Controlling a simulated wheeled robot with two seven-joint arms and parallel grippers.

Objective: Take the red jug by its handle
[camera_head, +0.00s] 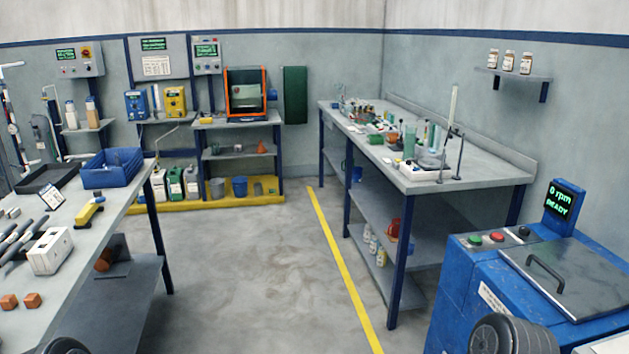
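A red vessel, which looks like the red jug (393,228), is on the middle shelf under the right-hand workbench. It is small in the view and partly overlapped by the bench's front leg, so I cannot make out its handle. Neither of my grippers shows. Only dark rounded parts, which look like my own arms, show at the bottom left and bottom right edges, far from the jug.
The workbench (478,178) has glassware on top and several bottles (372,244) on its lowest shelf. A blue machine (462,285) with a grey lid stands at front right. A cluttered table (92,238) is at left. The floor (255,270) between is clear, with a yellow line.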

